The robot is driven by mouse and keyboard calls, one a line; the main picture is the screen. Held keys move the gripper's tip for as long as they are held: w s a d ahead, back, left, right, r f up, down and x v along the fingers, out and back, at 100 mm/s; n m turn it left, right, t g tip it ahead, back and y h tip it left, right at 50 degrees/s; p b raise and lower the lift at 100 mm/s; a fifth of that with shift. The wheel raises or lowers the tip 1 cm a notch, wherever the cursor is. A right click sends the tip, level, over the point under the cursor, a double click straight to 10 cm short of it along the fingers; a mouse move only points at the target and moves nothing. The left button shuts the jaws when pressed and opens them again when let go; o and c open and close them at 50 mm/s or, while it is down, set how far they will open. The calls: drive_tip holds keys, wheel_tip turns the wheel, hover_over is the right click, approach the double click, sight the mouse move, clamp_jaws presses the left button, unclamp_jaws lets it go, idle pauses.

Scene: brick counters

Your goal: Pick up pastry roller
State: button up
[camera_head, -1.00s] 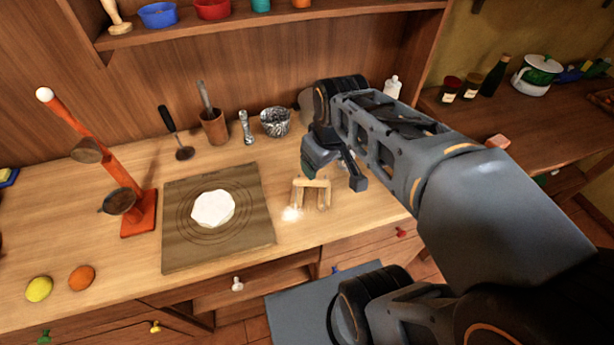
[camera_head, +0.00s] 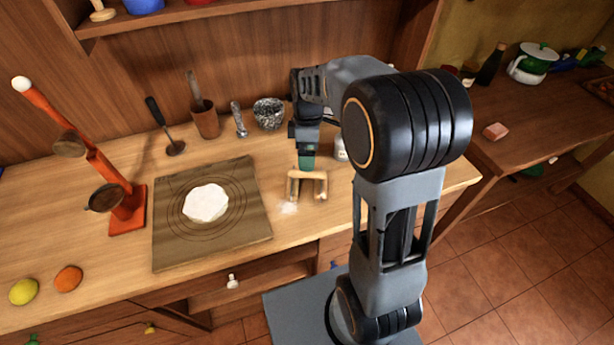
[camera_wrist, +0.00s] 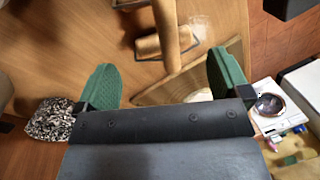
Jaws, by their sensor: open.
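The pastry roller (camera_head: 307,175) is a small light-wood tool lying on the counter just right of the pastry board. In the wrist view it (camera_wrist: 166,28) shows at the top middle, with a wooden roller, a handle and a thin metal frame. My gripper (camera_head: 306,163) points down over the roller's far side, its green fingertips partly seen there. In the wrist view my gripper (camera_wrist: 163,78) has its two green fingers wide apart with nothing held between them. The roller lies beyond the fingertips, roughly centred between them.
A wooden board (camera_head: 172,250) with white dough (camera_head: 205,203) lies to the left. A speckled bowl (camera_head: 269,113), a metal shaker (camera_head: 239,120) and a wooden mortar (camera_head: 205,120) stand behind. A white flour patch (camera_head: 287,208) lies beside the roller. The red stand (camera_head: 128,212) is farther left.

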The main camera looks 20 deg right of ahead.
sight(307, 179)
drive_tip(key=shift+s+a+f+p, duration=0.1)
drive_tip(key=shift+s+f+p, duration=0.15)
drive_tip(key=shift+f, duration=1.4)
drive_tip(key=shift+s+f+p, duration=0.15)
drive_tip(key=shift+s+f, duration=0.05)
drive_tip(key=shift+f, duration=1.45)
drive_tip(key=shift+c, duration=0.3)
drive_tip(key=c, duration=0.9)
drive_tip(key=shift+r, duration=0.1)
drive_tip(key=shift+c, duration=0.2)
